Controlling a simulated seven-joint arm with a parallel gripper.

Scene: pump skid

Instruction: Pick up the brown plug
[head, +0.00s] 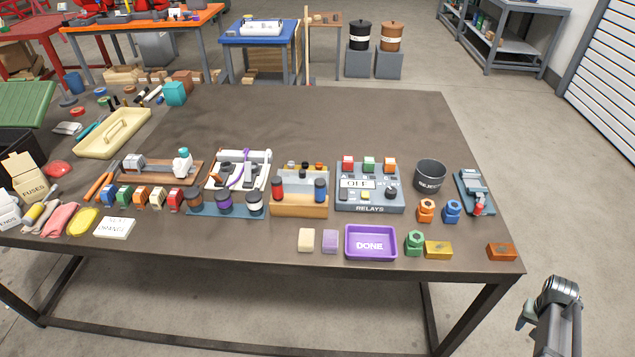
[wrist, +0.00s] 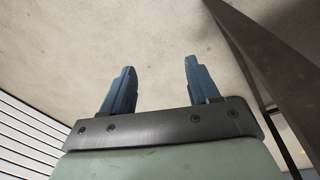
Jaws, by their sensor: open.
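A small brown cylinder (head: 193,197) stands at the left end of a blue holder (head: 228,211) on the table; it is the likeliest brown plug, but its details are too small to be sure. A purple cylinder (head: 224,202) and a whitish one (head: 255,203) with a dark top stand beside it in the same holder. My gripper (wrist: 162,63) shows in the wrist view with its two blue fingers apart and nothing between them. It is over bare floor, away from the brown piece. In the head view, part of my arm shows at lower right, beyond the table's edge.
A relay box (head: 369,208), a wooden rack (head: 299,208), a purple tray (head: 371,257) and several coloured blocks crowd the table's front. The table's back middle (head: 310,115) is clear. A dark table leg (wrist: 250,60) shows right of the fingers.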

